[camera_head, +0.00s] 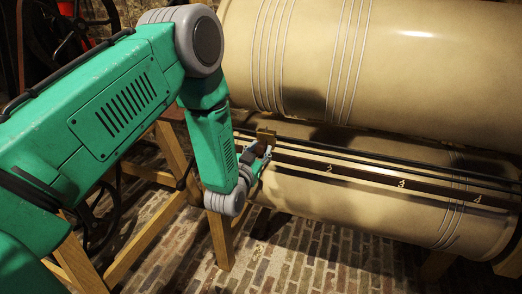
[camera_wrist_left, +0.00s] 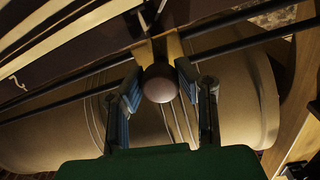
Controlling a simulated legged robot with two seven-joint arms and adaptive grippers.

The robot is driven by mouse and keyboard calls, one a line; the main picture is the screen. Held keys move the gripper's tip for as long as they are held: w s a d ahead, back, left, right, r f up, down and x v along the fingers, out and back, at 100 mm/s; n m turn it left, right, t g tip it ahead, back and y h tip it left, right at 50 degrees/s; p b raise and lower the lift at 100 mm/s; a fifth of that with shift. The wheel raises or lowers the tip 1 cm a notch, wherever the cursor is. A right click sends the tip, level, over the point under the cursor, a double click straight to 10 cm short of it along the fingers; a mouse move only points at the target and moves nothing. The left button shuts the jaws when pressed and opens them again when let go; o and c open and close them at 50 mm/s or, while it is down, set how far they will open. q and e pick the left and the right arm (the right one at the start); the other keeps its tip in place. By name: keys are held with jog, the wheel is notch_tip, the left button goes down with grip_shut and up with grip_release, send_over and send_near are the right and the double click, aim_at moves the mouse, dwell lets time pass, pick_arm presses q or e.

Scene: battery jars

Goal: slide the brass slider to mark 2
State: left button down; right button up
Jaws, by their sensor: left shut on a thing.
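The brass slider (camera_head: 265,135) sits at the left part of a dark rail (camera_head: 360,172) that runs in front of the lower jar. In the left wrist view the brass slider (camera_wrist_left: 175,46) carries a round brown knob (camera_wrist_left: 160,83). My left gripper (camera_head: 259,153) is at the slider, and its two fingers (camera_wrist_left: 160,78) are shut on the knob, one on each side. My right gripper is not in view.
Two large tan jars lie one above the other, the upper jar (camera_head: 400,60) and the lower jar (camera_head: 360,212). Thin dark rods (camera_head: 400,160) run beside the rail. A wooden frame (camera_head: 221,240) stands below my left gripper. The rail right of the slider looks clear.

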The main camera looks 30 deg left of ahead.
pick_arm(q)
jog(key=w+d, duration=0.1)
jog(key=d, duration=0.5)
jog(key=w+d, duration=0.2)
jog(key=d, duration=0.5)
jog(key=w+d+b, duration=0.1)
jog(key=d, duration=0.5)
jog(key=shift+w+d, duration=0.25)
jog(key=shift+d, duration=0.05)
jog(key=shift+f, duration=0.1)
jog(key=c, duration=1.2)
grip_release()
jog(key=shift+d, duration=0.1)
send_near(332, 165)
jog(key=s+r, duration=0.1)
jog(key=s, duration=0.1)
jog(key=s+d+r, duration=0.1)
jog(key=s+r, duration=0.1)
jog(key=s, duration=0.1)
jog(key=shift+s+d, duration=0.15)
jog(key=shift+s, duration=0.2)
jog(key=shift+f, duration=0.1)
